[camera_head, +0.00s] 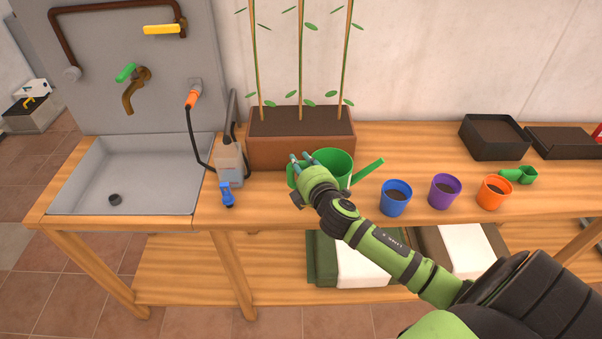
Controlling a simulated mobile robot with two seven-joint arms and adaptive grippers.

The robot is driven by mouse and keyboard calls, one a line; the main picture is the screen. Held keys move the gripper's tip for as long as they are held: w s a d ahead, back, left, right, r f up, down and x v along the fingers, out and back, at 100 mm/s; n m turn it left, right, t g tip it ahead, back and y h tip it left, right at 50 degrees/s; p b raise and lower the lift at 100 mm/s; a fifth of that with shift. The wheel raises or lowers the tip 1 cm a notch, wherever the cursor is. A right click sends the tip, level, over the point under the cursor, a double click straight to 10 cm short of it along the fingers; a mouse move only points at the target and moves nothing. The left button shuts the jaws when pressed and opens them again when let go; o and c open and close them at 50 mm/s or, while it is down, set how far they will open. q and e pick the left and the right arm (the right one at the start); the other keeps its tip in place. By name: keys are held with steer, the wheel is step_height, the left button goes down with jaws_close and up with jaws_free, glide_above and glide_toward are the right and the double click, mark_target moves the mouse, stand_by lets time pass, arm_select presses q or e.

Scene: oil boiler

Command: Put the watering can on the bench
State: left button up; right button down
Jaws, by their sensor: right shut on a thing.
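The green watering can (334,160) is over the wooden bench (285,212), just in front of the brown planter box. Its spout points right and up. My right gripper (296,162) is at the can's left side, shut on it where its handle would be; the gripper and wrist hide that part and some of the can's base. I cannot tell whether the can's bottom touches the bench top. My left gripper is out of view.
A planter (300,150) with three stakes stands behind the can. Blue (396,198), purple (444,191) and orange (494,192) pots stand to the right. Bare bench lies in front.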

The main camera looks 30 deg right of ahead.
step_height(320, 180, down, 3)
steer(key=shift+w, duration=0.1)
steer(key=shift+f, duration=0.5)
steer(key=shift+f+b, duration=0.25)
steer(key=shift+b, duration=0.05)
steer(key=c, duration=1)
jaws_free()
steer(key=shift+c, duration=0.2)
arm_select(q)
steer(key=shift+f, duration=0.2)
arm_select(e)
steer(key=shift+r, duration=0.15)
